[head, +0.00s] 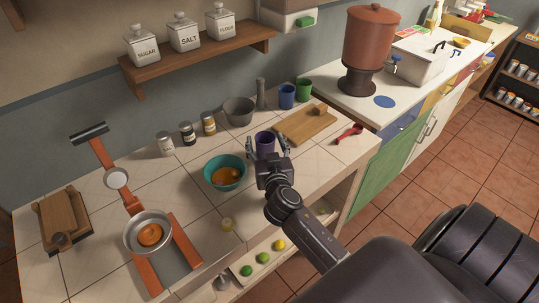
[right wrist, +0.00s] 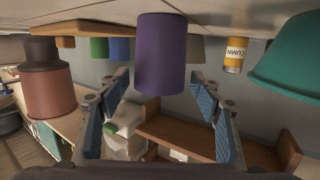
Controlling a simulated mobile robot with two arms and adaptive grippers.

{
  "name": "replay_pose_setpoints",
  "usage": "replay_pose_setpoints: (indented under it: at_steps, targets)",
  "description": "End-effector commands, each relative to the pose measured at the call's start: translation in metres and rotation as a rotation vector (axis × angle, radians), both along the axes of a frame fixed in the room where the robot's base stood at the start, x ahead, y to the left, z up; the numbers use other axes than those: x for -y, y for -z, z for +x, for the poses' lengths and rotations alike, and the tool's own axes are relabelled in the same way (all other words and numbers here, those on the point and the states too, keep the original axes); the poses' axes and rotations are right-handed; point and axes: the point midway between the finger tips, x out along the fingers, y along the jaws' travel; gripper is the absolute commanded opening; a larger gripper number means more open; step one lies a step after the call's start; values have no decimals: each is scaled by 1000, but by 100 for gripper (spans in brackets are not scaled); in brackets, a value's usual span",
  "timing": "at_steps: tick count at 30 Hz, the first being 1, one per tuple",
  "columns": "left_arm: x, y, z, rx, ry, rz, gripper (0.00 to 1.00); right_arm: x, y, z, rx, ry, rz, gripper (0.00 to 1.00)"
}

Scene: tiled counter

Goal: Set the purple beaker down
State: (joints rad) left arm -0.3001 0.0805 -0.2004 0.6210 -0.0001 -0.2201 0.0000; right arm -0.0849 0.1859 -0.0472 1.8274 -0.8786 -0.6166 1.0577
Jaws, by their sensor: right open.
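The purple beaker (head: 265,142) stands upright on the tiled counter (head: 200,220), in front of the grey bowl and left of the cutting board. My right gripper (head: 267,148) is open, with one finger on each side of the beaker. In the right wrist view, which is upside down, the beaker (right wrist: 161,52) shows between the spread fingers (right wrist: 161,80) with a gap on both sides. Its base seems to meet the counter. My left gripper is not in view.
A teal bowl (head: 224,172) with orange contents is close on the left. A grey bowl (head: 239,111), a blue cup (head: 287,97) and a green cup (head: 304,89) stand behind. A cutting board (head: 305,124) and red spoon (head: 348,132) lie right. Spice jars (head: 187,133) line the back.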

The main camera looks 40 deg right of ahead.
Motion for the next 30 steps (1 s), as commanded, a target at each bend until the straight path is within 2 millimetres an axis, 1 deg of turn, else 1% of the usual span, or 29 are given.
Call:
replay_pose_setpoints:
  at_steps: [1,9,12,15,21,30]
  targets:
    - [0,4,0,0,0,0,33,-4,2,-10,0,1,4,59]
    - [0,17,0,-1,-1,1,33,-28,-6,-59,-1,2,5,59]
    - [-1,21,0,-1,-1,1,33,-35,-9,-74,-1,3,5,59]
    - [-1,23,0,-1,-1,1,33,-40,-12,-85,-1,1,3,59]
    - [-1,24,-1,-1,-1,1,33,-44,-15,-94,0,2,1,59]
    - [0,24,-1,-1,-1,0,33,-44,-16,-94,0,2,1,59]
